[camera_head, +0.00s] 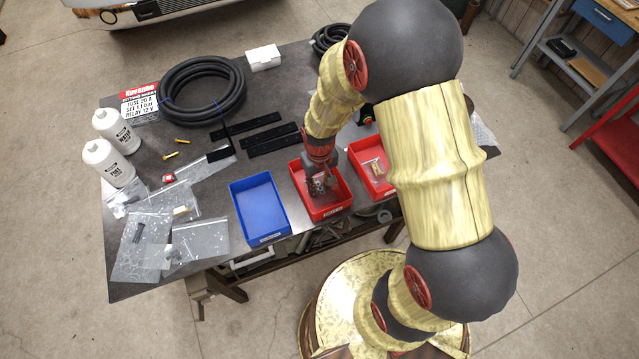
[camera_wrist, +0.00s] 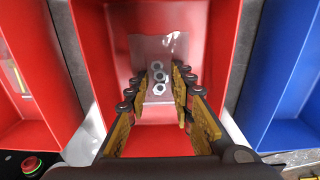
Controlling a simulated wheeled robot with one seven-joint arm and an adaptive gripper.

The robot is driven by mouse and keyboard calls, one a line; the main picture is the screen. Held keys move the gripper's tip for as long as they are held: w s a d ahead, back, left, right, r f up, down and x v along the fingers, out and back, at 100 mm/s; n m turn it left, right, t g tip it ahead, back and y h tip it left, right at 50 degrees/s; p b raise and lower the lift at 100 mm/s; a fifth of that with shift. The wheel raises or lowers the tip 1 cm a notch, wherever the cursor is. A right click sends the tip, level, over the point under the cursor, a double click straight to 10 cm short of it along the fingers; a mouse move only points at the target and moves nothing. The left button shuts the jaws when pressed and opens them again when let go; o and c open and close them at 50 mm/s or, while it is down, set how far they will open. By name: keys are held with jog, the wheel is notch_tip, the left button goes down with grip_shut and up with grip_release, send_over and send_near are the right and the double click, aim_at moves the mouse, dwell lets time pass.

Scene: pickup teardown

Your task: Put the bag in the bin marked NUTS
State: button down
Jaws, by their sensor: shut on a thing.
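My gripper (camera_head: 319,178) points down at the middle red bin (camera_head: 330,211), with its fingertips inside the bin's outline. In the wrist view my gripper (camera_wrist: 165,95) is shut on a small clear bag (camera_wrist: 174,43) holding several silver nuts. The bag lies between the fingers and stretches beyond the tips, over the floor of the red bin (camera_wrist: 92,40). I cannot tell whether the bag touches the floor. Labels show on the bins' front edges but are too small to read.
A blue bin (camera_head: 258,206) stands empty to the left; a second red bin (camera_head: 369,178) with a small bag stands to the right.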

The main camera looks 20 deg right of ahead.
jog(key=shift+f, duration=0.1)
jog(key=c, duration=1.5)
grip_release()
jog(key=shift+c, duration=0.2)
notch_tip(320, 180, up, 12)
jog(key=p, duration=0.1)
notch_tip(320, 180, up, 13)
jog(key=t, duration=0.2)
send_over(320, 186)
jog(key=s, duration=0.3)
jog(key=s+r+t, duration=0.3)
jog(key=s+r, duration=0.8)
jog(key=r, duration=0.1)
jog(key=shift+t, duration=0.3)
jog(key=shift+a+f, duration=0.1)
